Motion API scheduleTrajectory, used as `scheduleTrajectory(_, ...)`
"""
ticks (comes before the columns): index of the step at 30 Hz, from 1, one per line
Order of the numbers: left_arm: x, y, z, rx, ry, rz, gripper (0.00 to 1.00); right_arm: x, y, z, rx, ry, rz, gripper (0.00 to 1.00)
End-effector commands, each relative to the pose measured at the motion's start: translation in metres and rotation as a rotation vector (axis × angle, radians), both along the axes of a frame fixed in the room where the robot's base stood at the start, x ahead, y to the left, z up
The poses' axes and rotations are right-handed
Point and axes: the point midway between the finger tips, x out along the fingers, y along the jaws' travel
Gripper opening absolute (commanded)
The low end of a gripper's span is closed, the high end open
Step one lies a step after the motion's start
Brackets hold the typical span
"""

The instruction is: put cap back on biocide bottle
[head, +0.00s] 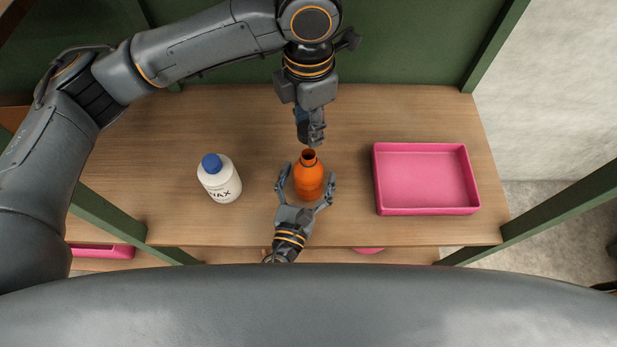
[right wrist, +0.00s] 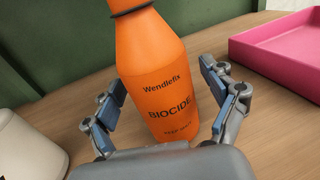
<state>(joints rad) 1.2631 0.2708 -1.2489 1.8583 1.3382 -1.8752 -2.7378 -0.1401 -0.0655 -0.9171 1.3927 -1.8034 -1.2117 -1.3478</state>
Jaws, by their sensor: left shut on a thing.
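The orange biocide bottle (head: 309,182) stands upright on the wooden shelf, its dark mouth open at the top. It also shows in the right wrist view (right wrist: 160,80), with its label facing the camera and its top cut off. My right gripper (head: 306,178) is open, with one finger on each side of the bottle and gaps between pads and bottle. My left gripper (head: 312,141) points down just behind and above the bottle's mouth. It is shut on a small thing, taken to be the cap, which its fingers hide.
A white bottle with a blue cap, marked WAX (head: 221,181), stands to the left. A pink tray (head: 427,210) sits to the right and looks empty. Green posts and a green back wall frame the wooden shelf (head: 150,190).

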Motion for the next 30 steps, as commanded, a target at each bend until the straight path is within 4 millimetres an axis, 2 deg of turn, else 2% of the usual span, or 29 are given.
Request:
scheduleTrajectory(1,0.0,0.0,0.0,0.0,0.0,0.0,0.26,0.0,0.0,0.0,0.0,0.0,0.0,0.75)
scheduleTrajectory(2,0.0,0.0,0.0,0.0,0.0,0.0,0.26,0.0,0.0,0.0,0.0,0.0,0.0,0.68)
scheduleTrajectory(12,0.0,0.0,0.0,0.0,0.0,0.0,0.26,0.0,0.0,0.0,0.0,-0.001,0.0,0.0)
scheduleTrajectory(17,0.0,0.0,-0.006,0.0,0.001,0.001,0.26,0.0,0.0,0.0,0.001,-0.001,0.0,0.0)
scheduleTrajectory(25,0.0,0.0,-0.044,0.0,0.004,0.001,0.26,0.0,0.0,0.001,0.001,-0.001,0.0,0.0)
scheduleTrajectory(30,0.0,0.0,-0.05,-0.001,0.003,0.0,0.26,0.0,0.0,0.001,0.001,-0.001,0.0,0.0)
